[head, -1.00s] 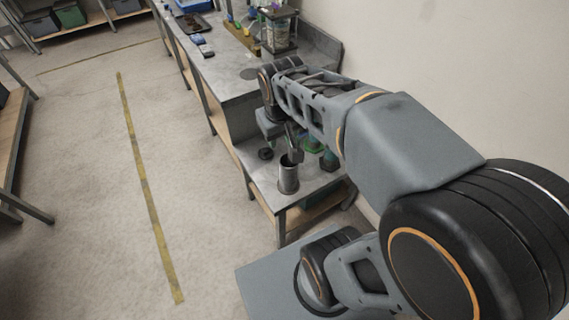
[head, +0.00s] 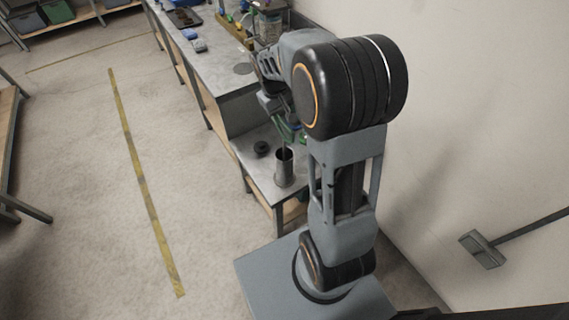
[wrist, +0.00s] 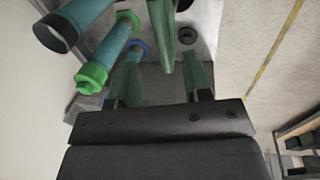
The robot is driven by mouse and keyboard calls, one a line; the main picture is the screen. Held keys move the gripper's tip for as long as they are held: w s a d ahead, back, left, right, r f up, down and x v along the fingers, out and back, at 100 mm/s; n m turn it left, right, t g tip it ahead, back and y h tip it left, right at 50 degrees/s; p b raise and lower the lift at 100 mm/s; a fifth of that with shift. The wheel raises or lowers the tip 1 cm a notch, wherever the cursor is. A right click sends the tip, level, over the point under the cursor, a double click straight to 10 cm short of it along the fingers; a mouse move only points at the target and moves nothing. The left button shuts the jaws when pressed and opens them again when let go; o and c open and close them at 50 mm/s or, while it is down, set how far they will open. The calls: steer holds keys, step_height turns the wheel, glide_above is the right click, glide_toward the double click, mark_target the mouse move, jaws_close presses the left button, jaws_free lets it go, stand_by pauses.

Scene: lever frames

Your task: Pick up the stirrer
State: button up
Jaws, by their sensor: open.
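A grey metal cup (head: 284,170) stands on the lower bench in the head view. A thin dark rod, seemingly the stirrer (head: 284,147), shows at its mouth, below my gripper (head: 277,108). My arm hides part of this area. In the wrist view my gripper (wrist: 161,60) is open, with its two greenish fingers apart. A long grey-green shape lies beyond the gap; I cannot tell whether it is the stirrer or the cup. No contact between the fingers and the stirrer can be made out.
A dark round disc (head: 262,148) lies beside the cup. Teal bottles (wrist: 105,55) with coloured caps stand close to the left finger in the wrist view. The higher bench (head: 222,77) holds trays and containers.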

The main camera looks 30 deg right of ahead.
mark_target(284, 123)
steer(key=shift+d+f+p, duration=0.2)
steer(key=shift+f, duration=1.2)
steer(key=shift+d+f+p, duration=0.15)
steer(key=shift+d+f, duration=0.05)
steer(key=shift+f, duration=1.2)
steer(key=shift+c, duration=0.4)
jaws_close()
